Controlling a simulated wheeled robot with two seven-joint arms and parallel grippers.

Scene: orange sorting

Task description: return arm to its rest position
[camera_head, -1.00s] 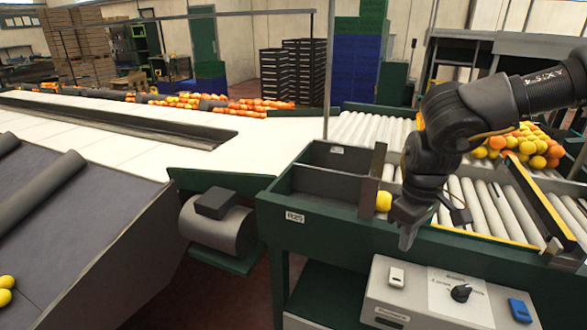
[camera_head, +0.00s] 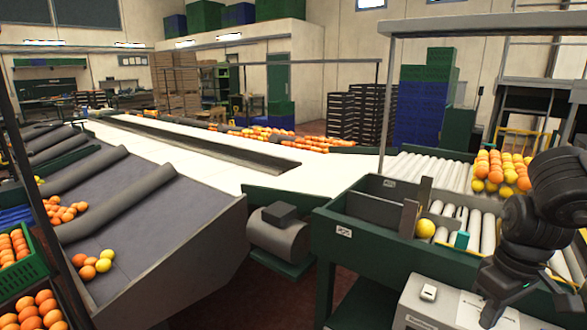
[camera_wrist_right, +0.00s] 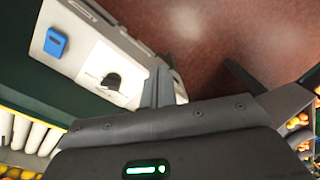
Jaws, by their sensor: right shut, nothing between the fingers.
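My right arm comes in at the right edge of the head view, and its gripper (camera_head: 491,314) points down over the front control box (camera_head: 425,312). The gripper is shut and empty. In the right wrist view the closed fingers (camera_wrist_right: 161,88) reach across the edge of the box, with the reddish floor beyond. A yellow fruit (camera_head: 425,228) sits by the divider at the end of the roller table, apart from the gripper. My left gripper is out of view.
The green sorting frame (camera_head: 340,262) stands left of the gripper. Oranges and lemons (camera_head: 497,172) are heaped on the rollers behind the arm. A blue switch (camera_wrist_right: 55,42) and dark knob (camera_wrist_right: 111,81) sit on the box. Fruit crates (camera_head: 35,262) stand at far left.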

